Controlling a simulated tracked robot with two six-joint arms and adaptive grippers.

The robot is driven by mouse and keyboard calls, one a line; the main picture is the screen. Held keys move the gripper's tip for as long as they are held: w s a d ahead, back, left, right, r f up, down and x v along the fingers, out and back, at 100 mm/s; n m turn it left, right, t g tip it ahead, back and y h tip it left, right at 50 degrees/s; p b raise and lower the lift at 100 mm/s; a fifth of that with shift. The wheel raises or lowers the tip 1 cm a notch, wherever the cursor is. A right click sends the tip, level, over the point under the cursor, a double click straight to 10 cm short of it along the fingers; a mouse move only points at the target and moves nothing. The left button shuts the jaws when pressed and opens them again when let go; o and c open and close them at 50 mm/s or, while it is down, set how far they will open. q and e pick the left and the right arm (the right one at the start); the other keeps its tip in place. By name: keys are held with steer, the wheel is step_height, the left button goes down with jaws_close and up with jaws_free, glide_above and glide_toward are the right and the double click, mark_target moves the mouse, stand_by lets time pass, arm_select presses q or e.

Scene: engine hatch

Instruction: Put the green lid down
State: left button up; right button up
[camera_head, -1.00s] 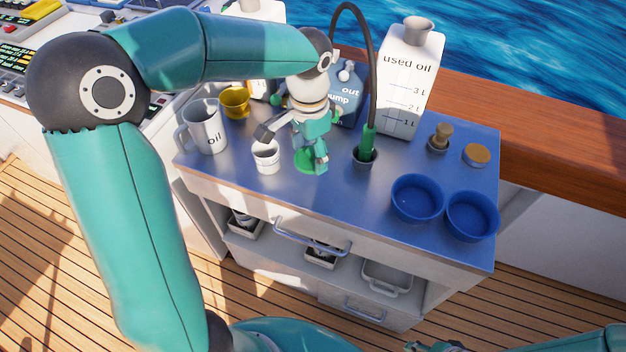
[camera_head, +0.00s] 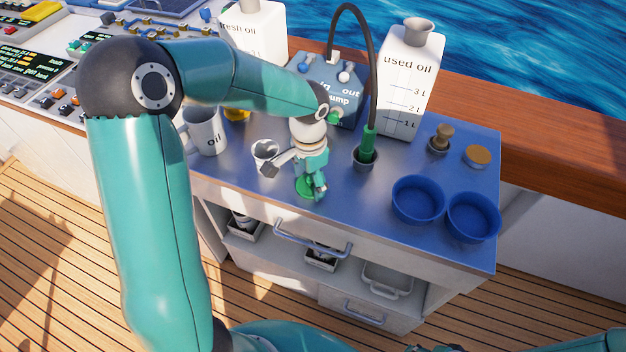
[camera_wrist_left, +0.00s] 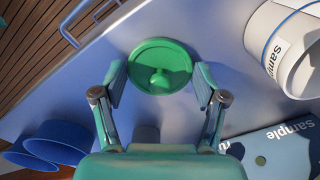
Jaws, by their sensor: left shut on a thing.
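The green lid (camera_head: 305,188) is a small round disc with a raised knob. It lies between the fingers of my left gripper (camera_head: 313,190), close over the steel bench top, right of the white sample pot (camera_head: 265,152). In the left wrist view the lid (camera_wrist_left: 160,52) faces the camera, with a finger of the left gripper (camera_wrist_left: 160,85) at each side. The gripper is shut on it. I cannot tell whether the lid touches the bench. The open sample pot (camera_wrist_left: 285,45) stands to one side in that view.
Two blue bowls (camera_head: 417,199) stand at the bench's right. A green-ended hose (camera_head: 368,142) sits in a holder behind the gripper. The pump (camera_head: 325,82), used oil canister (camera_head: 408,85) and oil jug (camera_head: 204,132) stand behind. Bare bench (camera_head: 350,205) lies right of the lid.

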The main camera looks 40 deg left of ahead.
mark_target(309, 179)
arm_select(q)
steer(key=o, duration=0.7)
steer(key=shift+f, duration=0.1)
steer(key=shift+o, duration=0.2)
steer(key=shift+r, duration=0.25)
step_height(309, 179, up, 12)
steer(key=p, duration=0.1)
steer(key=shift+f, duration=0.15)
